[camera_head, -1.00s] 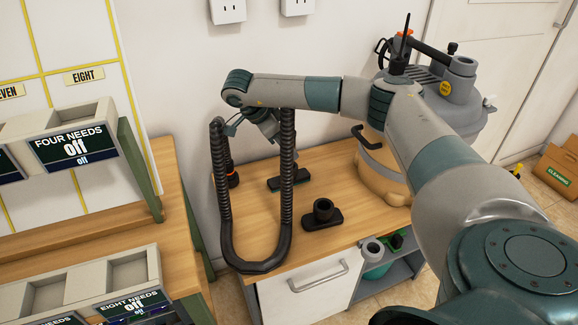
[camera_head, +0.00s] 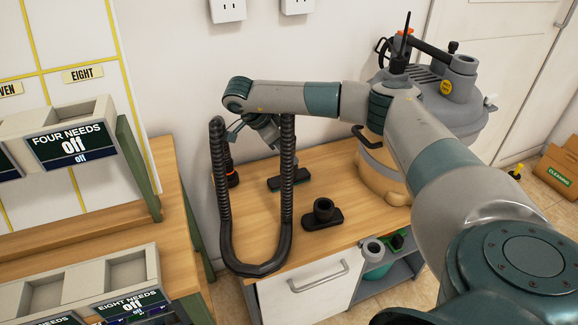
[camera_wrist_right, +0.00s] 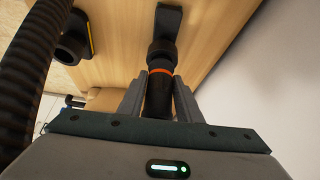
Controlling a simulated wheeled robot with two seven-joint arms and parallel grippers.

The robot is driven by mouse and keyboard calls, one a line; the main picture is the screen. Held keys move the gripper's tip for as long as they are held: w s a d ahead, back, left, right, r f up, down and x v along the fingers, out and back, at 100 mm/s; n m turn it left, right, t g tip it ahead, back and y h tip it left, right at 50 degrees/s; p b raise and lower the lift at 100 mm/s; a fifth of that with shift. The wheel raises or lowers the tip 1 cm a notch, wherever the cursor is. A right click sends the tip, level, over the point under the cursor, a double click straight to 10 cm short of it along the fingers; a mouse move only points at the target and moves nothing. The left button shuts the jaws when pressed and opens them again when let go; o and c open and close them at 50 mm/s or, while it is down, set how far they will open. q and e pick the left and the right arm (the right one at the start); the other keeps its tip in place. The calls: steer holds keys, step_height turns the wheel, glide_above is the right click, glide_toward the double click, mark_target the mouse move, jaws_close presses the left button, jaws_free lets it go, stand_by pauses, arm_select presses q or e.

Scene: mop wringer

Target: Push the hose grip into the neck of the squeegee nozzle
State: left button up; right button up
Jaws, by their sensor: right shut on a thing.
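My right gripper (camera_wrist_right: 159,84) is shut on the hose grip (camera_wrist_right: 159,98), a dark cylinder with an orange ring just past the fingertips. Straight ahead in the wrist view, a black round neck (camera_wrist_right: 161,53) rises from a flat base (camera_wrist_right: 169,20), which looks like the squeegee nozzle. The grip is lined up with this neck and meets it in the picture; how deep it sits inside I cannot tell. My left gripper is out of view.
The black hose (camera_head: 287,190) hangs in a U before the gripper. A grey and tan vacuum (camera_head: 440,100) stands at the right; the wall is close behind.

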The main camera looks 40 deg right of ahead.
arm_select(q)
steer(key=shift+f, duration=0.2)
arm_select(e)
steer(key=shift+f, duration=0.6)
stand_by(0.6)
steer(key=o, duration=1.1)
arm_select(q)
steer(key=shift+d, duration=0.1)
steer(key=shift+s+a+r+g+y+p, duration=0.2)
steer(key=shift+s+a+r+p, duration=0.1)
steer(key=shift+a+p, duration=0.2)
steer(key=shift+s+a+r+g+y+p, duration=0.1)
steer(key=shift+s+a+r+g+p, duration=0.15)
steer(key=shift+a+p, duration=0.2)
arm_select(e)
steer(key=v, duration=1.7)
steer(key=shift+r, duration=0.2)
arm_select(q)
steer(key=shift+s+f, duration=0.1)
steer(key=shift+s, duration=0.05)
arm_select(e)
steer(key=shift+a, duration=0.15)
